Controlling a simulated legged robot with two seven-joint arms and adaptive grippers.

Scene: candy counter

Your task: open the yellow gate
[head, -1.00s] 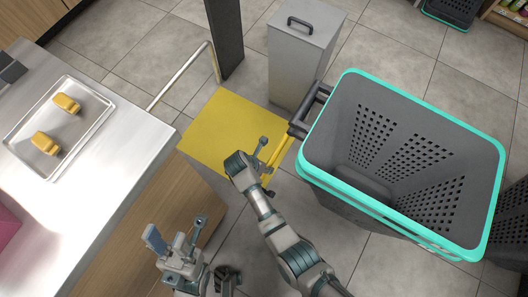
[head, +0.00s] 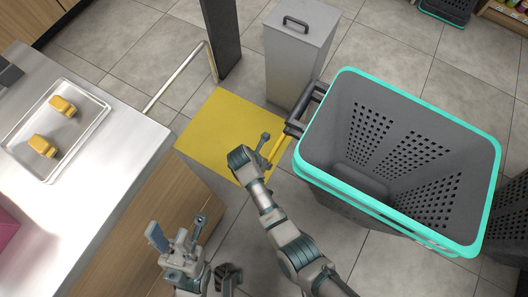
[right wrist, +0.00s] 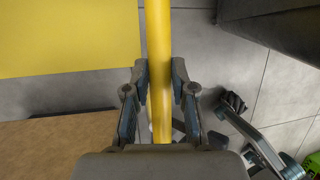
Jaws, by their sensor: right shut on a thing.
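The yellow bar of the gate (head: 277,151) shows in the head view between the yellow panel and the basket; its far end is close to a dark handle. In the right wrist view the yellow bar (right wrist: 158,60) runs straight between the fingers. My right gripper (right wrist: 160,92) is shut on it, with a finger on each side. In the head view my right gripper (head: 262,157) partly covers the bar's near end. My left gripper (head: 178,238) is empty, fingers apart, beside the counter's front.
A flat yellow panel (head: 215,125) lies left of the bar. A grey basket with a teal rim (head: 420,100) stands close on the right. A grey bin (head: 298,60) and a dark post (head: 221,35) stand behind. The steel counter (head: 120,130) is left, with a tray (head: 90,128).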

